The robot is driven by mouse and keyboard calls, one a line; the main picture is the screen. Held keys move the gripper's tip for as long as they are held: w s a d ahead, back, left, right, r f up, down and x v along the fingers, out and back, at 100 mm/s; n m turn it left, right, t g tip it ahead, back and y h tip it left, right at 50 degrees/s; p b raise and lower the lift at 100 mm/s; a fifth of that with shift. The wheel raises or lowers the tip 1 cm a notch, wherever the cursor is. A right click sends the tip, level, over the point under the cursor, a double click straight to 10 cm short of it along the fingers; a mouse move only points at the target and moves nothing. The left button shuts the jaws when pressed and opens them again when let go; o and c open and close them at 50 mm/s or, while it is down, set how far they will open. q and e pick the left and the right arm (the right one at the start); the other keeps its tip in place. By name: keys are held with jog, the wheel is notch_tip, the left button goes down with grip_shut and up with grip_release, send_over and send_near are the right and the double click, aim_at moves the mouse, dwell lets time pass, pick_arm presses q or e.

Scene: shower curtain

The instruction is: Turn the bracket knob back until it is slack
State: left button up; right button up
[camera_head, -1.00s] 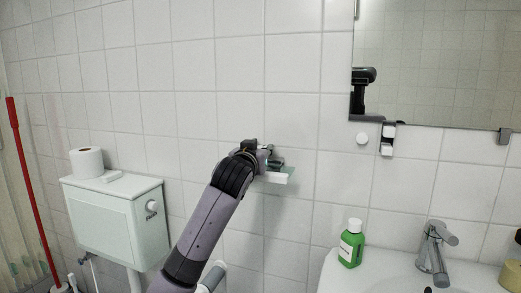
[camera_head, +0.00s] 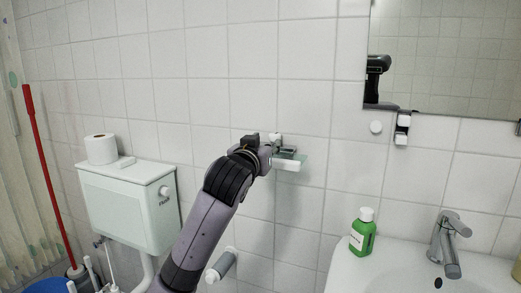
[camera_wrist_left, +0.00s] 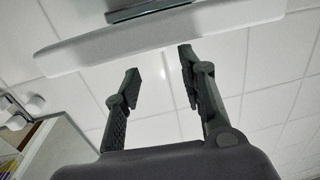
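A small wall bracket with a glass plate and a white bar (camera_head: 288,163) is on the tiles in the middle of the head view. A small pale knob-like part (camera_head: 275,138) sits at its top; I cannot tell for sure that it is the bracket knob. My left gripper (camera_head: 274,156) is at the bracket's left end, its fingers mostly hidden behind the wrist. In the left wrist view my left gripper (camera_wrist_left: 160,62) has its fingers apart with nothing between them. The white bar (camera_wrist_left: 160,38) runs just beyond the fingertips. My right gripper is not in view.
A toilet cistern (camera_head: 128,210) with a paper roll (camera_head: 101,148) stands left. A red pole (camera_head: 48,175) leans farther left. A sink (camera_head: 400,270) with a green bottle (camera_head: 362,233) and tap (camera_head: 444,240) is at lower right. A mirror (camera_head: 450,60) hangs above.

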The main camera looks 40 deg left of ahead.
pick_arm(q)
jog(key=shift+v, duration=2.05)
